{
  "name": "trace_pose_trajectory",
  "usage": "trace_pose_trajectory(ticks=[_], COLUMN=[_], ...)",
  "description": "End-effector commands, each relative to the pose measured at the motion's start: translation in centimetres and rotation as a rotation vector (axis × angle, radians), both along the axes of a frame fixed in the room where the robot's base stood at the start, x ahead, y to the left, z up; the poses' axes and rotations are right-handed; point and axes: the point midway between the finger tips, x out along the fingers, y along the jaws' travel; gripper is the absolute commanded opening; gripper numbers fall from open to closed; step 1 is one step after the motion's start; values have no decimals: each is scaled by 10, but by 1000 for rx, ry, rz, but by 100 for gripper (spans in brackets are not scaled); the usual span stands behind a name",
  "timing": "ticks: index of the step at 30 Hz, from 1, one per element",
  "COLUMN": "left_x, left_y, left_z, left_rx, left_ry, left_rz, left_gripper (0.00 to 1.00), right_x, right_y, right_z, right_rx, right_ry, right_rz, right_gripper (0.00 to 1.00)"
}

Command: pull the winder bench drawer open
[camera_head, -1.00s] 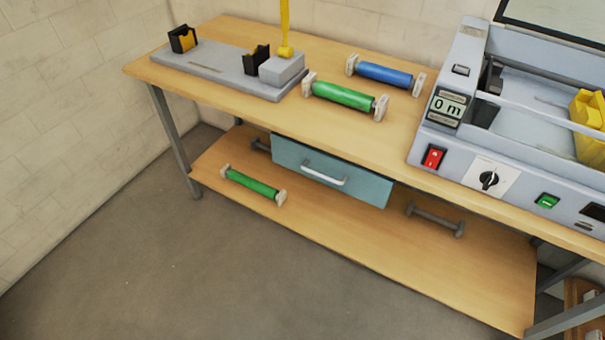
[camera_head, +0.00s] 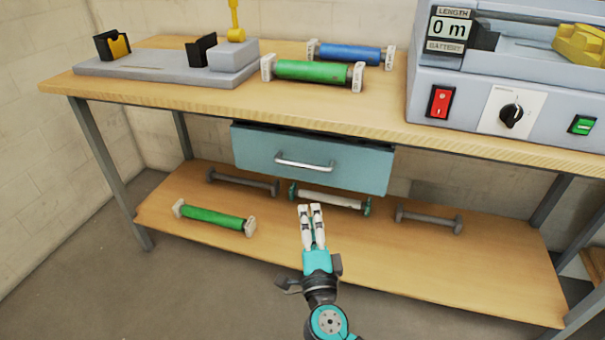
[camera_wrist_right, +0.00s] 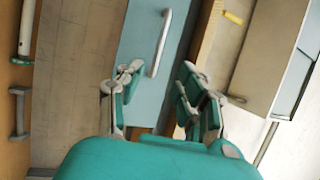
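The winder bench drawer (camera_head: 350,165) has a blue-grey front and hangs under the wooden bench top. A dark gap shows along its upper edge. Its pale bar handle (camera_head: 305,164) is in the middle of the front. My right gripper (camera_head: 310,207) is below and in front of the handle, apart from it and empty. In the right wrist view the gripper (camera_wrist_right: 160,73) has its fingers spread, with the drawer handle (camera_wrist_right: 161,43) beyond them and between their lines. The drawer front (camera_wrist_right: 140,40) also shows there. My left gripper is out of view.
The lower shelf (camera_head: 400,260) holds a green roll (camera_head: 213,218), a white roll (camera_head: 330,197) and grey bars. Bench legs (camera_head: 110,170) flank the shelf. Floor in front is clear.

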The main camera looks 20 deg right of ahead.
Motion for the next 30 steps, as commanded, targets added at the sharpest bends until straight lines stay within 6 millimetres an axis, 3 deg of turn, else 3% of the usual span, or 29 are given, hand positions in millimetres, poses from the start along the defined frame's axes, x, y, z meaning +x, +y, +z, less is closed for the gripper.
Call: trace_pose_trajectory(ticks=[8,18,24,30], left_x=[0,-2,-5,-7], left_y=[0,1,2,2], left_z=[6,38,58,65], left_rx=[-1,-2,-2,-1], left_ry=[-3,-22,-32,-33], left_rz=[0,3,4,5], left_gripper=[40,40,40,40], right_x=[56,125,149,157], right_y=[-11,-25,-29,-31], right_z=[11,22,26,29], right_rx=[-4,-4,-4,-4], right_ry=[-3,-2,-1,0], right_rz=[0,0,0,0], right_gripper=[36,36,36,36])
